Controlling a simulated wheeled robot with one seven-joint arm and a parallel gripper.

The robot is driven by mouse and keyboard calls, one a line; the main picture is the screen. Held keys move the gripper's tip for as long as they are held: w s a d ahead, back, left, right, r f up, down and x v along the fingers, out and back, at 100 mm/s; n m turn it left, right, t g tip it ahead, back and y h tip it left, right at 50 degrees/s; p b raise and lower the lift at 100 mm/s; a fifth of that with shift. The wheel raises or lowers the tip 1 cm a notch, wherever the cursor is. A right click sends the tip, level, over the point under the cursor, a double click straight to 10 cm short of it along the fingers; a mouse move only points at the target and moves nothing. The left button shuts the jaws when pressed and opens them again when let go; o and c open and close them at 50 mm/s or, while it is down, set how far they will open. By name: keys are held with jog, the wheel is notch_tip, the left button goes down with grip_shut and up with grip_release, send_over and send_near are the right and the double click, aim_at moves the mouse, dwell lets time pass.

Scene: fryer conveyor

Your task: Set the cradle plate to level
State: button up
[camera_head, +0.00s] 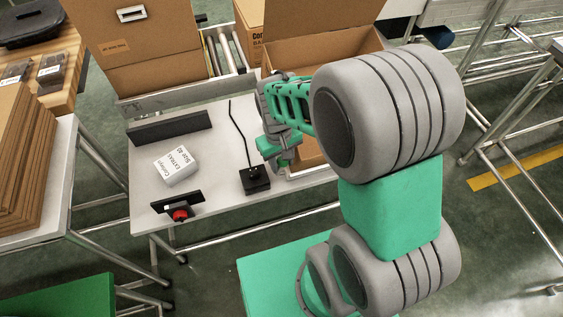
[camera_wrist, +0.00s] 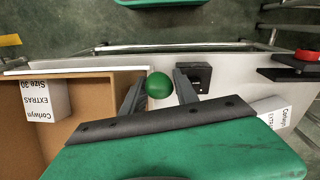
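My gripper (camera_head: 282,160) is over the table beside the open carton (camera_head: 325,48). In the wrist view its two fingers (camera_wrist: 160,88) are apart, with a round green knob (camera_wrist: 158,85) between or just beyond the tips. I cannot tell whether either finger touches it. The knob does not show clearly in the head view, where my gripper is in the way. I cannot pick out a cradle plate for certain; the carton stands at the table's right side, and what is under it is mostly hidden.
A black block with a cable (camera_head: 255,182) sits beside my gripper. A white box (camera_head: 176,166), a black bar (camera_head: 170,128) and a red button on a dark mount (camera_head: 180,213) are further left. A labelled white box (camera_wrist: 45,100) lies in the carton.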

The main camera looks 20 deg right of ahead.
jog(key=shift+f, duration=0.35)
jog(key=shift+c, duration=0.4)
grip_shut()
dwell(0.8)
